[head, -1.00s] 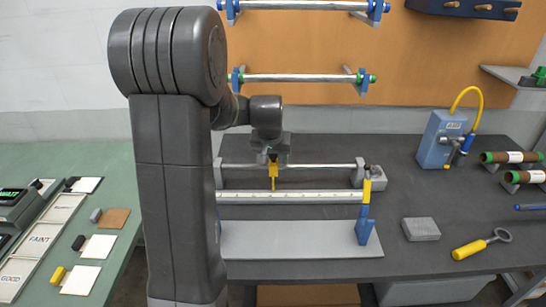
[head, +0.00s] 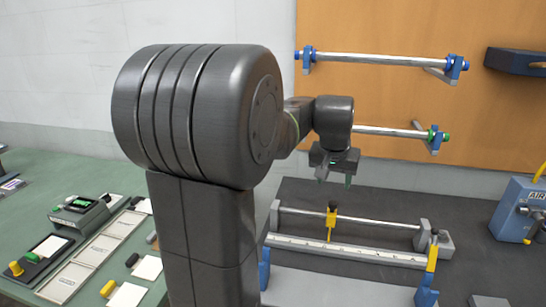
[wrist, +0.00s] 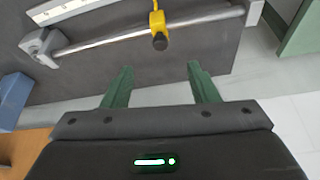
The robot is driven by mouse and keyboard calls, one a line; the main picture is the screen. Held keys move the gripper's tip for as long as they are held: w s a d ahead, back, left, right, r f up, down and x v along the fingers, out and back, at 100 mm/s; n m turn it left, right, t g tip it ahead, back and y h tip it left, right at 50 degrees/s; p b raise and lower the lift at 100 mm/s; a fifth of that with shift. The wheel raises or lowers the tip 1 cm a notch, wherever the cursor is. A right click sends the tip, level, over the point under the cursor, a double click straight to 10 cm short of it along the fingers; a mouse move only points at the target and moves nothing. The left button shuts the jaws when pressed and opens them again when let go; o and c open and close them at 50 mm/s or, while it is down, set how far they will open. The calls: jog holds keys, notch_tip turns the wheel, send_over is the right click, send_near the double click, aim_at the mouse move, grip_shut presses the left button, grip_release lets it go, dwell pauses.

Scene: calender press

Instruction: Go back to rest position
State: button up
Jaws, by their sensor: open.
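My gripper (head: 335,176) is open and empty. In the head view it hangs above the dark bench, higher than the press and clear of it.
A white ruled bar (head: 345,251) lies in front of the rod. A wall board (head: 400,105) with rods on blue brackets stands behind the arm. A blue AIR unit (head: 515,210) stands at the right. A green table (head: 80,145) with trays is at the left.

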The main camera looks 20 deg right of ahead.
aim_at(329, 206)
jog(key=shift+f, duration=0.1)
jog(key=p+x, duration=0.1)
jog(key=x, duration=1.2)
jog(key=shift+w+f, duration=0.1)
jog(key=shift+f, duration=0.2)
jog(key=shift+w+a+f, duration=0.1)
jog(key=shift+w, duration=0.1)
jog(key=shift+a, duration=0.25)
jog(key=shift+a, duration=0.1)
